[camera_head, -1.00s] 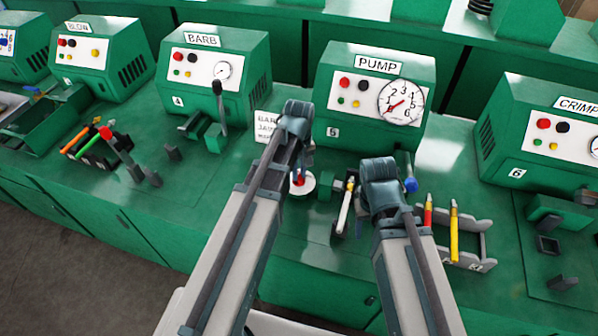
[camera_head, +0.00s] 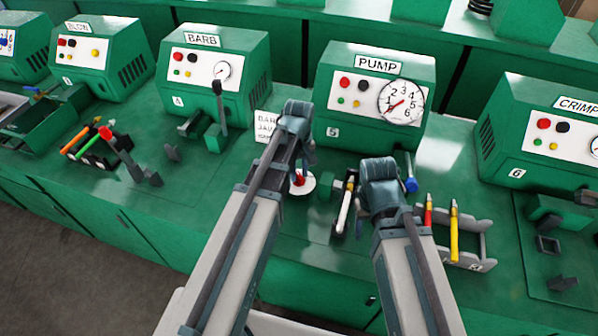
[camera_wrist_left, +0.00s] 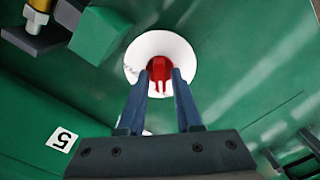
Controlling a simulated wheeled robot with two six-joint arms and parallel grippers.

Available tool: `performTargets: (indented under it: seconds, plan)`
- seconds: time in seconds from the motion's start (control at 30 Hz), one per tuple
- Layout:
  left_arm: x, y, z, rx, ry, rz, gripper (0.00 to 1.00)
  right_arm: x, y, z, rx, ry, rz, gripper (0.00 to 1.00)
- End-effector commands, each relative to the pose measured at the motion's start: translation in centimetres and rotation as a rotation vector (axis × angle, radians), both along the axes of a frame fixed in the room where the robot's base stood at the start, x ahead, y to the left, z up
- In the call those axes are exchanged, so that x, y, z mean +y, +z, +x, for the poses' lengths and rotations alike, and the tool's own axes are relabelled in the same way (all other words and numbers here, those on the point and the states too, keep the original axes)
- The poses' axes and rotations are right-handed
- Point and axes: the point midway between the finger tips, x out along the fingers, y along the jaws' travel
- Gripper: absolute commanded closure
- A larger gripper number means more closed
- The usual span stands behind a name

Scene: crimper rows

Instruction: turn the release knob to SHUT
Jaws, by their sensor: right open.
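The red release knob (camera_wrist_left: 159,67) sits on a round white dial plate (camera_wrist_left: 180,46), and my left gripper (camera_wrist_left: 161,77) points down at it with one finger on each side. The gap between the fingers matches the knob's width, and they appear shut on it. In the head view the knob (camera_head: 298,180) and plate (camera_head: 304,189) show beside my left forearm, in front of the PUMP machine (camera_head: 375,95). The plate's lettering is too small to read. My right gripper (camera_head: 380,190) is at the right of the plate, apart from it, its fingers mostly hidden by its wrist.
A rack (camera_head: 475,255) with red and yellow tools is right of my right arm. A blue-tipped lever (camera_head: 411,185) stands behind it. A sign (camera_head: 266,126) stands behind my left arm.

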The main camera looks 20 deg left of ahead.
Motion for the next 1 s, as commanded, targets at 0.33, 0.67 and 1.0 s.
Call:
performTargets:
  seconds: [0.33, 0.67, 1.0]
  plan:
    - [0.0, 0.0, 0.0, 0.0, -0.001, 0.0, 0.53, 0.0, 0.0, 0.0, 0.0, 0.0, 0.0, 0.43]
    - [0.0, 1.8, 0.0, 0.0, -0.001, 0.0, 0.53, 0.0, 1.8, 0.0, 0.0, 0.0, 0.0, 0.43]
    - [0.0, 6.8, 0.0, 0.0, -0.001, 0.0, 0.53, 0.0, 6.8, 0.0, 0.0, 0.0, 0.0, 0.43]
